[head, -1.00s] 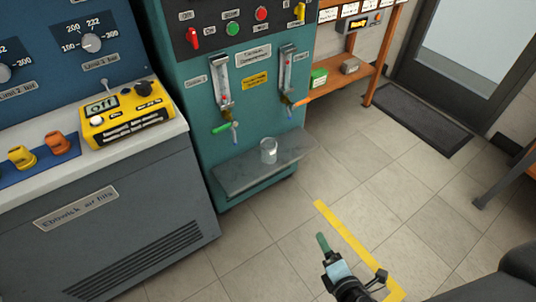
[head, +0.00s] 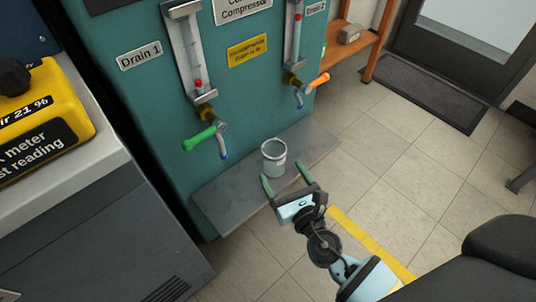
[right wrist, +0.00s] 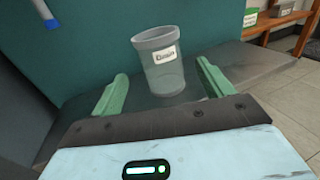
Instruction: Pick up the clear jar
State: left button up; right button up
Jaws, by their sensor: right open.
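The clear jar (head: 274,157) stands upright on the grey shelf (head: 222,196) at the foot of the teal compressor cabinet. In the right wrist view the jar (right wrist: 160,62) shows a white label and looks empty. My right gripper (head: 285,181) is open, its two green fingers pointing at the jar from the near side. In the right wrist view the fingers (right wrist: 161,88) lie to the left and right of the jar's lower part, with gaps on both sides. The jar seems just ahead of or between the fingertips; exact depth is unclear. My left gripper is not in view.
Above the shelf hang a drain valve with a green handle (head: 199,138) and one with an orange handle (head: 318,80). A yellow meter (head: 42,122) sits on the grey cabinet at left. Open tiled floor (head: 410,165) lies to the right.

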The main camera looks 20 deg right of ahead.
aim_at(269, 150)
jog(key=shift+w+r, duration=0.15)
jog(key=shift+w, duration=0.05)
jog(key=shift+w+b, duration=0.45)
jog(key=shift+w, duration=3.15)
jog(key=c, duration=1.1)
